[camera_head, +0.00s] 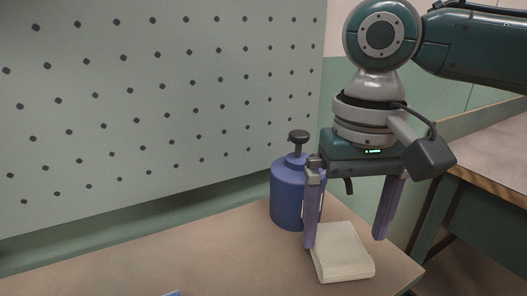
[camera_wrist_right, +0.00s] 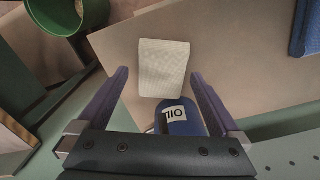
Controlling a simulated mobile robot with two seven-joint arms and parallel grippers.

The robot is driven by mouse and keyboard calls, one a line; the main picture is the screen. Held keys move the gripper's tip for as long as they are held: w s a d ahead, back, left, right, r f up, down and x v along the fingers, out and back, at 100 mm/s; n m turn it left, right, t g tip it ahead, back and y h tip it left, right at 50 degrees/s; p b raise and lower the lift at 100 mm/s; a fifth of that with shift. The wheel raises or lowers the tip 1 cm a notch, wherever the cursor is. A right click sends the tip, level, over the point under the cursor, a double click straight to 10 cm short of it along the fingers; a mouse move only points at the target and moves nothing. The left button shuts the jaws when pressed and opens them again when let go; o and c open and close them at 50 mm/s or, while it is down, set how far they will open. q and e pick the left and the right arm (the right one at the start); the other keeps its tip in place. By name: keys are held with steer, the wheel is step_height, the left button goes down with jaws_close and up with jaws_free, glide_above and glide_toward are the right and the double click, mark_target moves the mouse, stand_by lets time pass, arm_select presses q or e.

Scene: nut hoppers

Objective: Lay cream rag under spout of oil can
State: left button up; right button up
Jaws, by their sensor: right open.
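The cream rag (camera_head: 342,252) lies folded flat on the table near its right corner. It also shows in the right wrist view (camera_wrist_right: 164,68), between the fingers. The blue oil can (camera_head: 287,197) with a black knob stands upright just behind and left of the rag. Its "OIL" label shows in the right wrist view (camera_wrist_right: 176,115). A dark hooked piece (camera_head: 348,186) shows below the gripper body; I cannot tell if it is the can's spout. My right gripper (camera_head: 345,241) is open, pointing down, its fingers on either side above the rag. My left gripper is not in view.
A perforated grey-green panel (camera_head: 160,95) rises behind. A blue object (camera_wrist_right: 306,28) and a green round object (camera_wrist_right: 52,30) show in the right wrist view. Another table (camera_head: 490,160) stands right.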

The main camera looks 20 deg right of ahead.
step_height(320, 180, up, 11)
steer(key=shift+w+f+p, duration=0.1)
steer(key=shift+f+p, duration=0.05)
steer(key=shift+p, duration=0.55)
stand_by(1.5)
